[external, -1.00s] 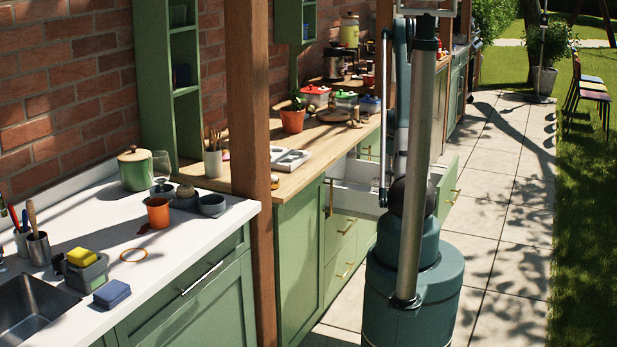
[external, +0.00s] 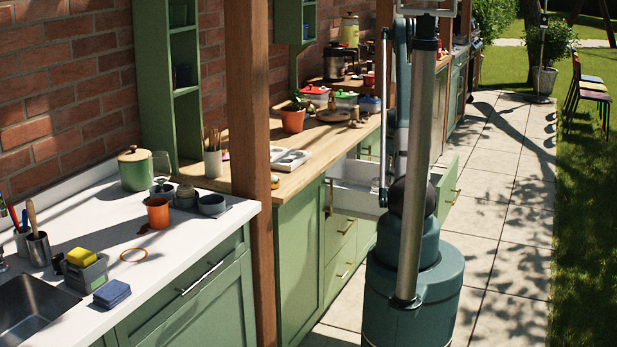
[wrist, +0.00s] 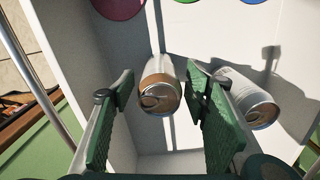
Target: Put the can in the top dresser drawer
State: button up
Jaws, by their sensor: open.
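In the wrist view my gripper (wrist: 160,115) is open, with one green finger pad on each side of a can with a copper-coloured end (wrist: 160,95). The can appears between the fingers, with a visible gap on both sides. A second, silver-sided can (wrist: 248,95) lies to the right, outside the right finger. Both cans appear over the pale inside of an open drawer (wrist: 85,60); I cannot tell exactly how high they are. In the external view the open white drawer (external: 352,184) of the green dresser shows behind my arm. My gripper and the cans are hidden there.
A wooden counter (external: 250,176) above the dresser holds a potted plant (external: 292,119), a white tray (external: 291,160) and lidded pots. A brown post (external: 250,120) stands in front. Stone paving (external: 505,230) to the right is clear.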

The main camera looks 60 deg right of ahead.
notch_tip(320, 180, up, 12)
jog(key=shift+r+p, duration=0.1)
jog(key=shift+p, duration=1.05)
